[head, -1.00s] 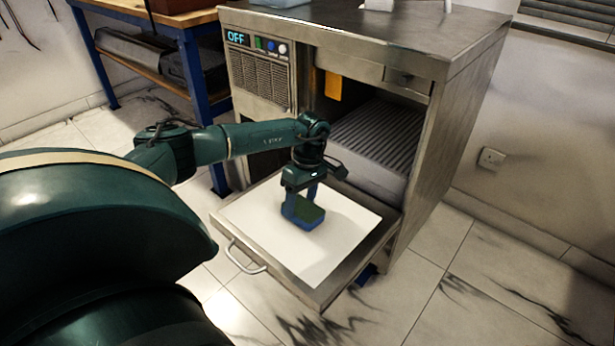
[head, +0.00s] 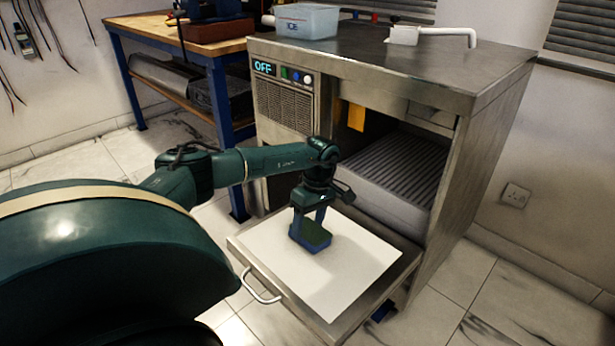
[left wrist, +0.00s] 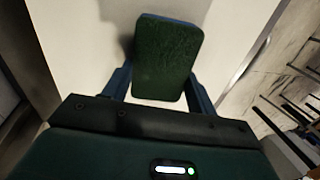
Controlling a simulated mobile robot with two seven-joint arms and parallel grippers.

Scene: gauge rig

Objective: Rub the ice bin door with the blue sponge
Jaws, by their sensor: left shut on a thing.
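The ice bin door (head: 345,277) is folded down flat at the front of the steel ice machine, with a white panel on its inner face and a bar handle on its outer edge. The sponge (head: 314,236) has a dark green top and a blue lower part. It sits over the white panel and seems to touch it. My left gripper (head: 310,226) is shut on the sponge and points down. In the left wrist view, the sponge (left wrist: 167,58) lies between the fingers against the white panel. Its underside is hidden. My right gripper is not in view.
The ice machine (head: 448,85) stands behind the door, its bin open above a ribbed grey block (head: 395,180). A clear ICE tub (head: 307,20) and a white pipe fitting (head: 430,36) are on top. A blue-legged workbench (head: 180,40) stands at the back left.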

